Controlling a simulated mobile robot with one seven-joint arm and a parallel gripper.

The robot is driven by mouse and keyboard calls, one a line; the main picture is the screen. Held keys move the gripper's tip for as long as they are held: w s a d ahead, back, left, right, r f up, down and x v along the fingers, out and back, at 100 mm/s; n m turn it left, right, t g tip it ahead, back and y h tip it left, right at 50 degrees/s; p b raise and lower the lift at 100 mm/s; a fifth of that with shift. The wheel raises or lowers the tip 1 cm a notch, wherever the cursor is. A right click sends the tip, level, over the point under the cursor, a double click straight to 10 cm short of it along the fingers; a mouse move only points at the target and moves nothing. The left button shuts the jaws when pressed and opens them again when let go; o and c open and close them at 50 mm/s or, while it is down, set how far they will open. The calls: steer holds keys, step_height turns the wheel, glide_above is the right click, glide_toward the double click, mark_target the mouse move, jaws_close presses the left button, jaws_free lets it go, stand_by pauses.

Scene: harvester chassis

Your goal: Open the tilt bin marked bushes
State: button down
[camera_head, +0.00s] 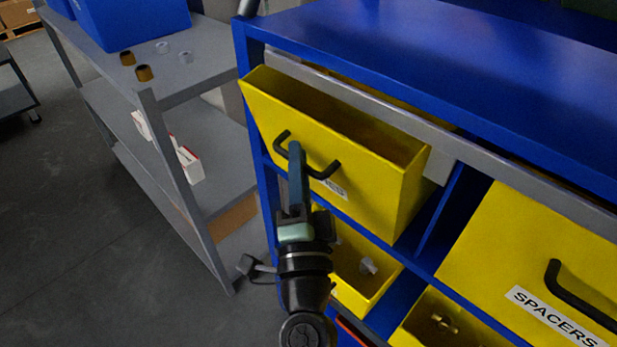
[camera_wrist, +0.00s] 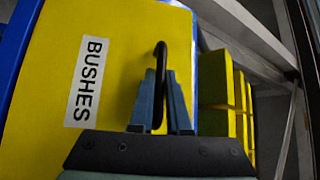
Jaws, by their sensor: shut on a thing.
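The yellow tilt bin (camera_head: 348,178) is at the upper left of the blue rack in the head view. Its top edge leans out from the frame and its inside shows. In the wrist view the bin front (camera_wrist: 110,50) carries a label reading BUSHES (camera_wrist: 88,82); in the head view my gripper hides most of that label. My gripper (camera_head: 296,150) is shut on the bin's black handle (camera_head: 325,171). In the wrist view its blue fingers (camera_wrist: 161,95) stand either side of the handle (camera_wrist: 159,70).
A second yellow tilt bin marked SPACERS (camera_head: 520,250) sits to the right, closed. Open yellow bins (camera_head: 365,275) with small parts are below. A grey shelf unit (camera_head: 190,75) stands to the left, with small rings and a blue crate (camera_head: 135,18). Bare floor lies left.

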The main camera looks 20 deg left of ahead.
steer(key=s+a+f+n+y+b, duration=0.2)
steer(key=s+f+n+y+b, duration=0.2)
steer(key=b, duration=1.5)
steer(key=shift+s+f+n+t+y, duration=0.3)
steer(key=shift+s+f+n, duration=0.25)
steer(key=shift+n, duration=0.55)
steer(key=shift+s+r, duration=0.15)
steer(key=shift+s, duration=0.05)
steer(key=c, duration=0.9)
jaws_free()
